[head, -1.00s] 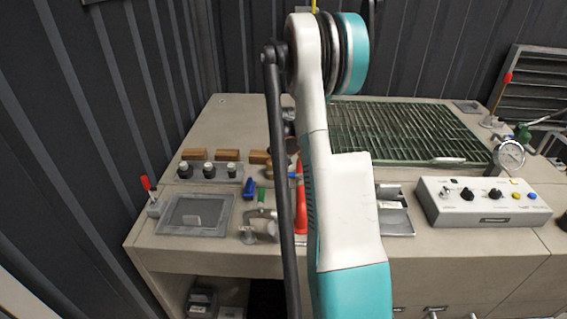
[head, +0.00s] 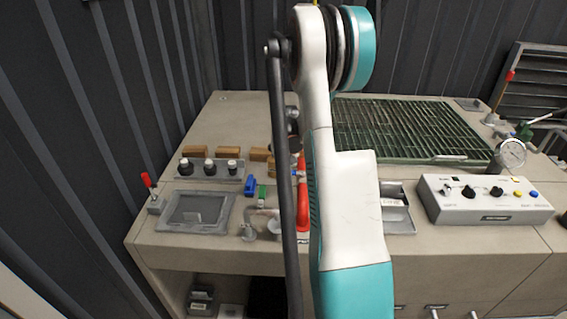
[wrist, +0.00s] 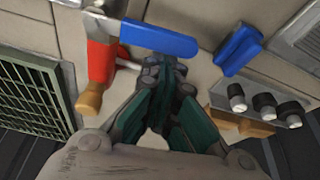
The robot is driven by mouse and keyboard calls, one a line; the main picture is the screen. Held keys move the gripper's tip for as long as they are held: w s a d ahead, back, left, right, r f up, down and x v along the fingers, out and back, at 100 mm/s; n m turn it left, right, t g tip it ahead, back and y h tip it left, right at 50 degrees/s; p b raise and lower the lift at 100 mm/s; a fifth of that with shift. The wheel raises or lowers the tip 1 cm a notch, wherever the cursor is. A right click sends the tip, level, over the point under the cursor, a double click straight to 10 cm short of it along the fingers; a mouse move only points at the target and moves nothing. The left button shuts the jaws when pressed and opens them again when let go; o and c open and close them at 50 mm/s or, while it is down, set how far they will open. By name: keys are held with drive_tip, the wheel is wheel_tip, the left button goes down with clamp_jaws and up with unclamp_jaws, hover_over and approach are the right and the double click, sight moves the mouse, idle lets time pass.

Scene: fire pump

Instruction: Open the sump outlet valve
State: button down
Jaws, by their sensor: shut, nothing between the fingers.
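In the wrist view, a blue lever handle (wrist: 158,38) sticks out from a red valve body or pipe (wrist: 101,62) with a wooden-looking end (wrist: 90,98). My gripper (wrist: 163,68) is shut and empty, its fingertips pointing at the worktop just beside the blue lever. I cannot tell whether they touch it. In the head view the red part (head: 303,205) shows beside my arm, which hides my gripper and most of the lever. No label shows which valve is the sump outlet.
A separate blue piece (wrist: 238,48) lies near a rack of black-and-white knobs (wrist: 265,103). Wooden blocks (head: 228,155) stand behind the rack.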

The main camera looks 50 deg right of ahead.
sight(281, 172)
drive_tip(key=a+n, duration=0.1)
drive_tip(key=s+n+y, duration=0.1)
drive_tip(key=n, duration=0.1)
drive_tip(key=s+a+n+b, duration=0.1)
drive_tip(key=shift+a+n+t, duration=0.3)
drive_tip(key=shift+n+t, duration=0.1)
drive_tip(key=s+a+n+y+b, duration=0.1)
drive_tip(key=s+n+y, duration=0.2)
drive_tip(key=s+n, duration=0.4)
drive_tip(key=shift+s+a+n+y+b, duration=0.2)
drive_tip(key=shift+a+n+y+b, duration=0.15)
drive_tip(key=shift+n, duration=1.55)
drive_tip(key=w+a, duration=0.3)
drive_tip(key=w, duration=0.1)
drive_tip(key=p+v, duration=0.2)
drive_tip(key=v, duration=0.8)
drive_tip(key=shift+s+d+p, duration=0.2)
drive_tip(key=shift+d+p, duration=0.1)
drive_tip(key=shift+d, duration=0.05)
drive_tip(key=shift+r, duration=0.1)
